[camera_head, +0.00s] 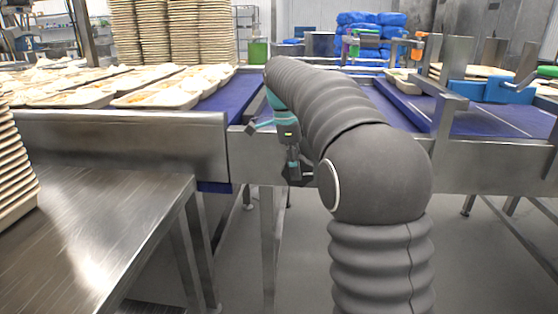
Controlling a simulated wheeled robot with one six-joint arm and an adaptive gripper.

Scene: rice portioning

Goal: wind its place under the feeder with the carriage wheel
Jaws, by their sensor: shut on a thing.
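My gripper (296,174) points down at the front of the conveyor frame, beside the gap between two belts. Its dark fingers are shut on a small part at the frame's side, which I take to be the carriage wheel; the fingers and my arm hide most of it. I cannot make out the wheel's rim or how far it is turned. I cannot tell which is the feeder.
Filled trays (165,100) lie on the left blue belt (235,95). Tall tray stacks (200,35) stand behind. A steel table (90,235) fills the left front, with another tray stack (15,175) at its edge. Blue bags (375,25) lie at the back. The right belt (480,122) is partly bare.

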